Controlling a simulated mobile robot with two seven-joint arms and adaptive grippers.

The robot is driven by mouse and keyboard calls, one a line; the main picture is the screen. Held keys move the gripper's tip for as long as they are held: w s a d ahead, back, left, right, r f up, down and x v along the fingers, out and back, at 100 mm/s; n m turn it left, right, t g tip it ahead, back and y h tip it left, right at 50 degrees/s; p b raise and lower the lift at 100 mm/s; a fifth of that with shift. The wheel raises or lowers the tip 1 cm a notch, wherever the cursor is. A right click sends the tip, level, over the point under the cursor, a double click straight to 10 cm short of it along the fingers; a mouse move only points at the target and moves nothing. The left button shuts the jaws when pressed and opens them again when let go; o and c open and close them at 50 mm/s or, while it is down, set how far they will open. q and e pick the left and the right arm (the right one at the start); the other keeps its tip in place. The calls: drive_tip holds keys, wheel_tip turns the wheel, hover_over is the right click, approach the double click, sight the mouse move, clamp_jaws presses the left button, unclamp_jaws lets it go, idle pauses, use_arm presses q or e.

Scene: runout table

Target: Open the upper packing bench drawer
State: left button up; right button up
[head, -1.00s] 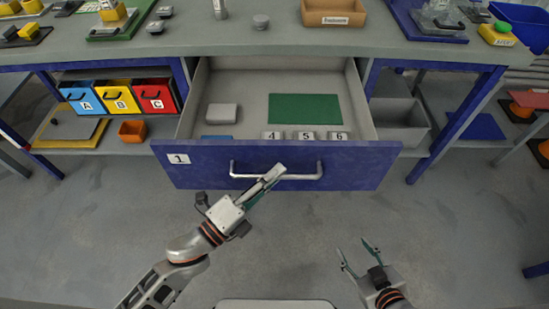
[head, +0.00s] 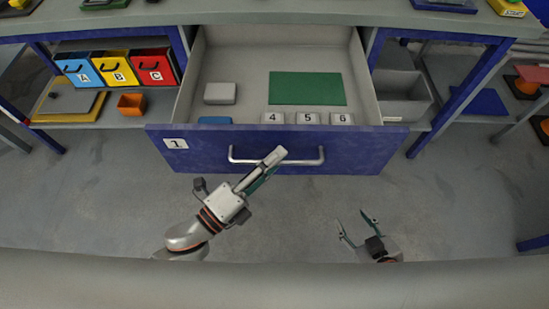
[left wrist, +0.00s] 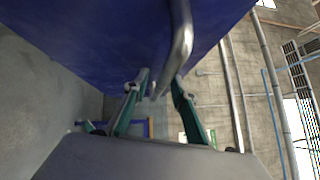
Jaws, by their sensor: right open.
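The upper packing bench drawer is pulled well out, and its blue front (head: 350,150), labelled 1, faces me in the head view. Its silver handle (head: 318,158) is a bar across the front, also seen close up in the left wrist view (left wrist: 180,40). The exact contact is partly hidden. My right gripper (head: 356,224) is open and empty, low and to the right, apart from the drawer.
The drawer holds a green mat (head: 308,88), a light grey box (head: 220,93), a blue item (head: 214,120) and blocks 4, 5 and 6 (head: 307,118). Bins A, B and C (head: 115,68) stand below left, a grey bin (head: 400,95) right. The floor before the drawer is clear.

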use_arm(q)
drive_tip(key=v, duration=1.2)
idle(0.5)
drive_tip(key=w+a+f+n+t+y+p, duration=0.1)
drive_tip(key=w+a+f+n+y+p, duration=0.1)
drive_tip(key=a+n+y, duration=0.35)
drive_tip(key=w+a+f+n+y+p, duration=0.3)
drive_tip(key=n, duration=0.6)
drive_tip(key=s+a+f+n+g+y+p, duration=0.2)
drive_tip(key=s+f+n+g, duration=0.2)
drive_tip(key=f+n, duration=0.4)
drive_tip(key=shift+s+a+f+n+y, duration=0.2)
drive_tip(key=shift+s+a+n+y, duration=0.3)
drive_tip(key=shift+n, duration=0.45)
use_arm(e)
drive_tip(key=r, duration=0.1)
drive_tip(key=a+r, duration=0.1)
drive_tip(key=r, duration=0.2)
drive_tip(key=shift+s+a+r, duration=0.25)
drive_tip(key=shift+s+r, duration=0.05)
